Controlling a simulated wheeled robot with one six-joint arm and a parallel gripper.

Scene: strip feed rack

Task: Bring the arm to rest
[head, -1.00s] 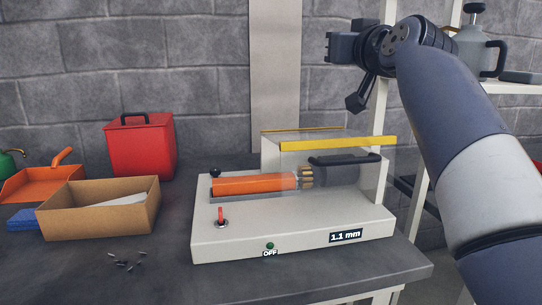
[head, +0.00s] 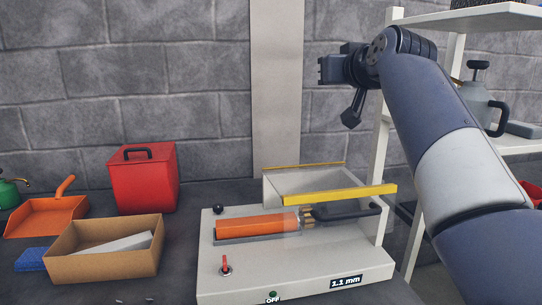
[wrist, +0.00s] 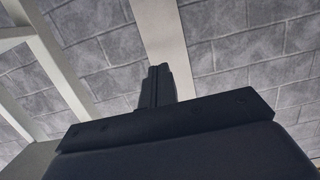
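My arm (head: 440,140) is raised at the right in the head view, bent at the top. My gripper (head: 322,70) points left in front of the wall, high above the machine and touching nothing. In the wrist view the fingers (wrist: 157,86) stand close together with no object visible between them. The white machine (head: 240,277) stands on the bench below, with an orange cylinder (head: 255,227), a clear guard with a yellow edge (head: 350,195), a red toggle (head: 225,265), a "1.1 mm" display (head: 346,282) and an "OFF" label (head: 272,300).
Left of the machine are a red bin (head: 145,180), a cardboard box (head: 100,262) holding a pale piece, an orange dustpan (head: 45,217) and a blue pad (head: 30,260). A shelf (head: 470,20) with a grey can (head: 480,108) stands behind my arm. Open air surrounds my gripper.

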